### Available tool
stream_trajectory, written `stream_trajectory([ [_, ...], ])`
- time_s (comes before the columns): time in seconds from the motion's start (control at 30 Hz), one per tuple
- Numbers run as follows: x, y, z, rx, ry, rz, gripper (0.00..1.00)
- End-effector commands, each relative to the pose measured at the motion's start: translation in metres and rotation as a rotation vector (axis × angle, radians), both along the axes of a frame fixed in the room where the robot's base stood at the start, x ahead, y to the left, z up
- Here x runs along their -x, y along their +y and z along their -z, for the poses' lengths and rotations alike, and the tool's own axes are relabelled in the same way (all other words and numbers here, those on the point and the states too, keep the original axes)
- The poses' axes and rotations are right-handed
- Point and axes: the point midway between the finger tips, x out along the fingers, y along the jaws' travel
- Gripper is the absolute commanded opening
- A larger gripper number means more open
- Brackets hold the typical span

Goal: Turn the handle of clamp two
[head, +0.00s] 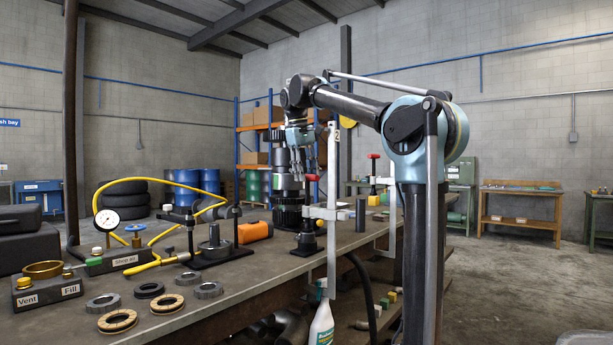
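A clamp with a tag reading 2 (333,235) stands at the table's front edge, its tall pale bar upright. Its red handle (312,178) sits to the left of the bar, over a dark screw. My gripper (297,172) points down from the arm, just up and left of this red handle in the picture. Its fingers overlap the dark stacked gear assembly (288,200) behind, so whether they are open or shut is unclear. I see no contact with the handle. A second clamp with a red handle (373,157) stands farther back to the right.
On the table are a pressure gauge (107,220) with a yellow hose, an orange case (255,231), a Vent/Fill block (45,288) and several rings (118,320). A white bottle (321,325) is below the front edge. My arm rises at the right.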

Motion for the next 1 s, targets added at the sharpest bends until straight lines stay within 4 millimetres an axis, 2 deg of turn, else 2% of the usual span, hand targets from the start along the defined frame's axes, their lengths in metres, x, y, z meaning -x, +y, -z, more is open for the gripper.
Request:
stream_trajectory([
  [0.17, 0.001, 0.002, -0.014, 0.0, 0.0, -0.001, 0.38],
  [0.7, 0.011, 0.015, -0.095, -0.001, 0.001, -0.001, 0.38],
  [1.0, 0.014, 0.017, -0.114, 0.0, 0.001, 0.0, 0.38],
])
